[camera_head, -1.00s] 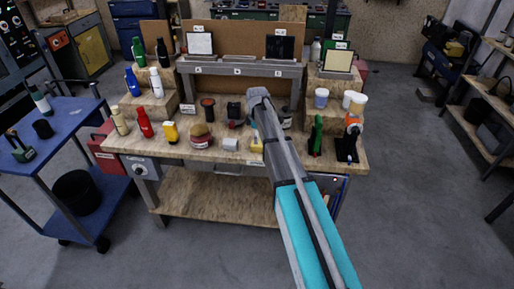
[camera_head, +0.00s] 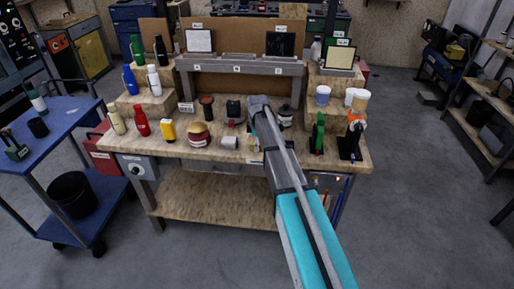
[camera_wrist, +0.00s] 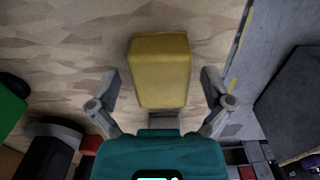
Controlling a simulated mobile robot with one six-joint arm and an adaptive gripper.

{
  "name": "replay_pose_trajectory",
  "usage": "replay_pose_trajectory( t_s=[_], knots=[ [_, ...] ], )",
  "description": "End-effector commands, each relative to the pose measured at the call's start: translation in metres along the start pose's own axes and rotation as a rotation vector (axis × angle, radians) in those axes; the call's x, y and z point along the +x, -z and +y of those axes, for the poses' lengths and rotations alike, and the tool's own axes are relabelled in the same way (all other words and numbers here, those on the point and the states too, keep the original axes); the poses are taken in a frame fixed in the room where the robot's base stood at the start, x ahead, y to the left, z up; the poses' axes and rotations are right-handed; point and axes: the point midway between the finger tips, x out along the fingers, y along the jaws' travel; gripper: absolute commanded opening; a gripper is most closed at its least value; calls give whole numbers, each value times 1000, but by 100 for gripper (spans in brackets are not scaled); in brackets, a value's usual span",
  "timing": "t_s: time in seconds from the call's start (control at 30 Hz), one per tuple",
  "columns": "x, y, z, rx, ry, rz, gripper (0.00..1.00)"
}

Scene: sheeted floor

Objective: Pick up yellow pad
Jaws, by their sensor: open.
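The yellow pad (camera_wrist: 160,70) is a block lying on the wooden bench top in the wrist view. My gripper (camera_wrist: 161,84) is open, with one finger on each side of the pad and a gap to each finger. The pad's far end reaches beyond the fingertips. I cannot tell whether the gripper touches it from above. In the head view my arm reaches over the bench's front edge and largely hides the gripper and the pad.
On the bench (camera_head: 230,154) stand a yellow container (camera_head: 168,132), a red-and-tan jar (camera_head: 198,135), a white block (camera_head: 229,143) and a green item (camera_head: 318,133). A blue cart (camera_head: 60,125) stands left. A dark object (camera_wrist: 55,140) lies left in the wrist view.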

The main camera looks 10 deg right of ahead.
Motion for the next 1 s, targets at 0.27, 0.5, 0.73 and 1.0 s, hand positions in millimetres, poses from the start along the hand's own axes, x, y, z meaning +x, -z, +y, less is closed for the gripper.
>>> replay_pose_trajectory(
  t_s=[0.27,0.5,0.73,1.0],
  knots=[
    [0,0,0,0,0,0,100],
    [0,0,0,0,0,0,98],
    [0,0,0,1,0,0,55],
    [0,0,0,1,0,0,16]
  ],
)
